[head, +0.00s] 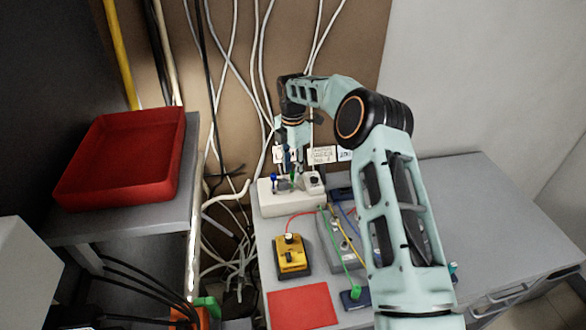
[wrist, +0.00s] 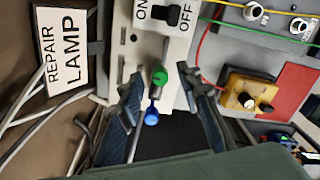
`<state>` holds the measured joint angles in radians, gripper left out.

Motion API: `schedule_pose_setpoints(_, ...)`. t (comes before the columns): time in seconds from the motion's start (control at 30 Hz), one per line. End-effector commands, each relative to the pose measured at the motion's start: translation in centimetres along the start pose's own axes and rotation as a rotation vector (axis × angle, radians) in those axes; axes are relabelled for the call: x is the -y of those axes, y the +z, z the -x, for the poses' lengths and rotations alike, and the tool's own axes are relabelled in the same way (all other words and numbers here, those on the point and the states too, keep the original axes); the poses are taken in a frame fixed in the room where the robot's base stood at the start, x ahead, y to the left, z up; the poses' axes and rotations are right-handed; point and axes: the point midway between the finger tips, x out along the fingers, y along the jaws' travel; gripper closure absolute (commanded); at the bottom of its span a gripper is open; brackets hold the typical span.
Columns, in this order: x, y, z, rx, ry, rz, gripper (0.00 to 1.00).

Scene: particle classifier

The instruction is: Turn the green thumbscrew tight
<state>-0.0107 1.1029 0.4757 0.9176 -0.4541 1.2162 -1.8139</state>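The green thumbscrew (wrist: 159,76) shows in the wrist view on a white box (wrist: 172,55). It also shows small in the head view (head: 293,180), at the top of the white box (head: 285,203). A blue thumbscrew (wrist: 152,115) sits beside it, nearer my gripper's palm in the wrist view; it also shows in the head view (head: 273,177). My gripper (wrist: 160,80) is open, with one finger on each side of the green knob and visible gaps to both. In the head view my gripper (head: 288,160) points down over the box.
An ON/OFF switch (wrist: 173,15) is on the white box close to the screws. A yellow box (head: 291,257), a red mat (head: 303,306) and a grey unit with wires (head: 338,243) lie nearby. A red tray (head: 122,155) is at left. The bench (head: 490,215) is clear at right.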

Motion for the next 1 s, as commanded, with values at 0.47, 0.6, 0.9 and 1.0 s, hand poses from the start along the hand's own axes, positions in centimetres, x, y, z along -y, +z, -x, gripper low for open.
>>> schedule_pose_setpoints(0.47, 0.03, 0.03, -0.55, 0.001, 0.000, 0.000, 0.80)
schedule_pose_setpoints(0.6, 0.03, 0.03, -0.54, 0.001, 0.000, 0.000, 0.95)
schedule_pose_setpoints(0.9, 0.01, 0.03, -0.53, 0.001, 0.000, -0.006, 1.00)
schedule_pose_setpoints(1.0, -0.01, 0.02, -0.52, 0.001, -0.001, -0.026, 1.00)
